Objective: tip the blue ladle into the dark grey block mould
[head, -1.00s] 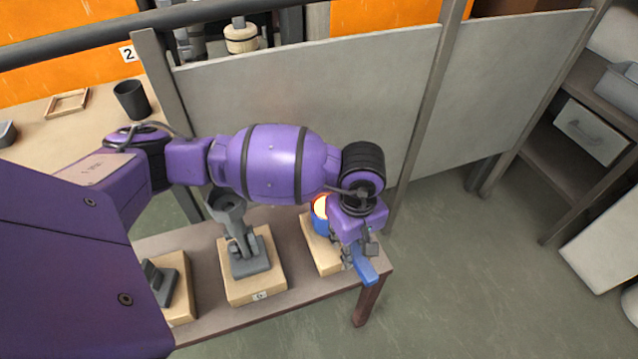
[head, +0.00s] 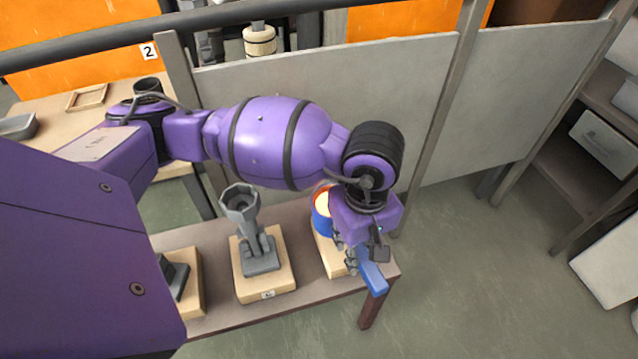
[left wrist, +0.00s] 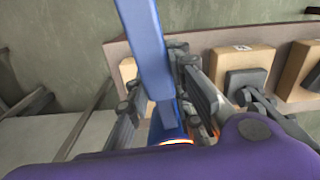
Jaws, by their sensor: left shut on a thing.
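My left gripper (head: 353,262) is shut on the handle of the blue ladle (head: 374,279), at the right end of the bench. The ladle's bowl shows partly behind my wrist, looks upright and has a bright glowing fill. In the left wrist view the handle (left wrist: 150,45) runs between the fingers (left wrist: 165,88), and the glowing rim shows at the bottom. A dark grey piece (head: 174,272) on a wooden block at the bench's left is partly hidden by my arm; I cannot tell for sure that it is the block mould. My right gripper is not in view.
A grey funnel-topped piece (head: 258,250) stands on the middle wooden block (head: 250,291). Another wooden block (head: 330,262) lies under the ladle. A grey panel (head: 320,105) stands behind the bench.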

